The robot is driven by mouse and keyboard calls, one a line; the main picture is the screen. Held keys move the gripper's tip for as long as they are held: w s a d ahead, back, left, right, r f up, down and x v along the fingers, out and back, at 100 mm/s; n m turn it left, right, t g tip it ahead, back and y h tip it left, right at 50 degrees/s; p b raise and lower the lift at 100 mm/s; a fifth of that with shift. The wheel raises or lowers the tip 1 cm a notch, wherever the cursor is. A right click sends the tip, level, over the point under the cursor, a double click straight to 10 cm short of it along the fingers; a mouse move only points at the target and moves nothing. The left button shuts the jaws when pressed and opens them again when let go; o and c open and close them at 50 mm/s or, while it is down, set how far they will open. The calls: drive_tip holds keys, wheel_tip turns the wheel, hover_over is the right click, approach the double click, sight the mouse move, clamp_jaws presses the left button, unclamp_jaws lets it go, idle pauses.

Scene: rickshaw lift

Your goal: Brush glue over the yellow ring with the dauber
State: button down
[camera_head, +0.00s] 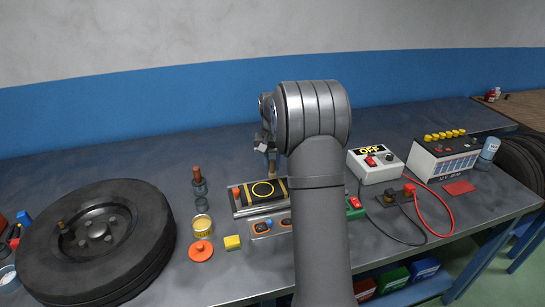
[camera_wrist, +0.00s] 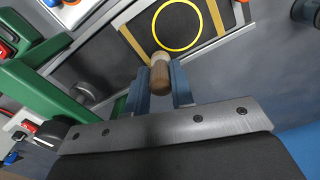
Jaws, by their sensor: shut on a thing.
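The yellow ring (camera_head: 252,190) is marked on a dark plate (camera_head: 241,208) with yellow bands at the middle of the bench. In the wrist view the ring (camera_wrist: 178,51) lies just beyond the dauber. My gripper (camera_wrist: 160,82) is shut on the dauber (camera_wrist: 159,78), which has a brown handle and a paler end toward the ring. In the head view my gripper (camera_head: 269,147) is above the plate's far right part, and the dauber (camera_head: 272,164) points down. Whether the dauber touches the plate cannot be told. An open yellow tin (camera_head: 201,226) stands left of the plate.
An orange lid (camera_head: 200,251) and a yellow block (camera_head: 232,242) lie near the tin. A dark bottle (camera_head: 199,186) stands behind it. A big tyre (camera_head: 145,235) fills the left. A charger marked OFF (camera_head: 376,166), cables and a battery (camera_head: 445,158) are at right.

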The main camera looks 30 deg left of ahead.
sight(272, 170)
drive_tip(key=shift+s+f, duration=0.1)
drive_tip(key=shift+f, duration=1.45)
drive_tip(key=shift+s+a+f, duration=0.15)
drive_tip(key=shift+s+a, duration=2.5)
drive_tip(key=shift+a, duration=0.15)
drive_tip(key=shift+s+d, duration=0.3)
drive_tip(key=shift+d, duration=0.05)
drive_tip(key=shift+w+d, duration=0.1)
drive_tip(key=shift+d, duration=0.2)
drive_tip(key=shift+w+d, duration=0.2)
drive_tip(key=shift+w, duration=0.15)
drive_tip(key=shift+w+d, duration=2.25)
drive_tip(key=shift+d, duration=0.2)
drive_tip(key=shift+s+d, duration=0.25)
drive_tip(key=shift+s, duration=0.15)
drive_tip(key=shift+s+a, duration=2.75)
drive_tip(key=shift+a, duration=0.05)
wheel_tip(272, 170, up, 8)
